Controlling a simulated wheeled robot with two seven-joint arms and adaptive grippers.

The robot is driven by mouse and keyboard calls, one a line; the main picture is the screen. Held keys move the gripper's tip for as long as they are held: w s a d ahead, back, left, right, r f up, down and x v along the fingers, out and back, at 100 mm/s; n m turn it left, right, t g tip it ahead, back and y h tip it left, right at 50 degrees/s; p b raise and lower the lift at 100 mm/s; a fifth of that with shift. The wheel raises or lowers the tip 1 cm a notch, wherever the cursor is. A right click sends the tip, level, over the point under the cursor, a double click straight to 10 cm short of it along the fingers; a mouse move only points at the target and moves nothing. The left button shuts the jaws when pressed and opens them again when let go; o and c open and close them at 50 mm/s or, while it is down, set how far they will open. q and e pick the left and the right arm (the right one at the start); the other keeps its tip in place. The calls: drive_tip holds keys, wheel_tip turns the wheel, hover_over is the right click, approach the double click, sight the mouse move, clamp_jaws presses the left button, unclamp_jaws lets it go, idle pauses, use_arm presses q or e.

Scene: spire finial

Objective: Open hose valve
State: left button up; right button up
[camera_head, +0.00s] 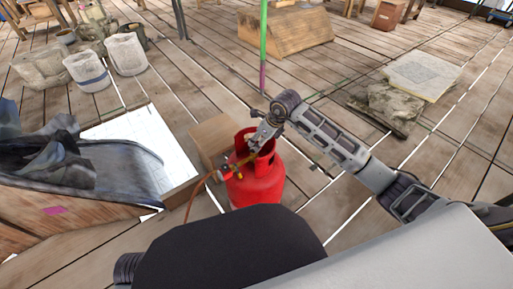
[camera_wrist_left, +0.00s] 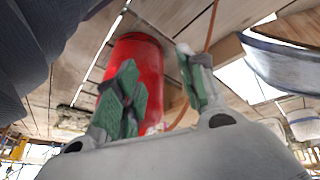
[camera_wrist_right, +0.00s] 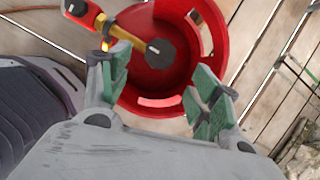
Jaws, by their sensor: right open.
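A red gas cylinder (camera_head: 262,188) stands upright on the plank floor in the head view, and it also shows in the left wrist view (camera_wrist_left: 136,62). A brass valve (camera_wrist_right: 118,32) with a dark round end lies across its open red collar (camera_wrist_right: 160,101); a red part (camera_wrist_right: 82,12) sits at its hose side. An orange hose (camera_head: 192,197) runs from it. My right gripper (camera_wrist_right: 158,88) is open over the collar, the dark end between its fingertips; I cannot tell whether they touch. My left gripper (camera_wrist_left: 160,88) is open and empty near the cylinder's side, outside the head view.
A cardboard-coloured box (camera_head: 213,135) stands right behind the cylinder. A wooden crate with dark cloth (camera_head: 60,165) and a white sheet (camera_head: 128,145) are at the left. A green and purple pole (camera_head: 263,45) rises behind. Stone slabs (camera_head: 420,75) lie at the right. Floor between is clear.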

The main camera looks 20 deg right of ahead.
use_arm(q)
drive_tip(key=shift+t+h, duration=0.3)
drive_tip(key=shift+t, duration=0.1)
drive_tip(key=shift+w+d+f+b, duration=0.1)
drive_tip(key=shift+d+f+b, duration=0.15)
drive_tip(key=shift+f, duration=0.4)
drive_tip(key=shift+w+d+f+b, duration=0.1)
drive_tip(key=shift+f+b, duration=0.2)
drive_tip(key=shift+f, duration=0.35)
drive_tip(key=shift+w+d+f+b, duration=0.1)
drive_tip(key=shift+d+f+b, duration=0.15)
drive_tip(key=shift+f, duration=0.4)
use_arm(e)
drive_tip(key=shift+x, duration=3.05)
drive_tip(key=shift+c, duration=0.2)
use_arm(q)
drive_tip(key=shift+a, duration=0.1)
use_arm(e)
drive_tip(key=c, duration=1)
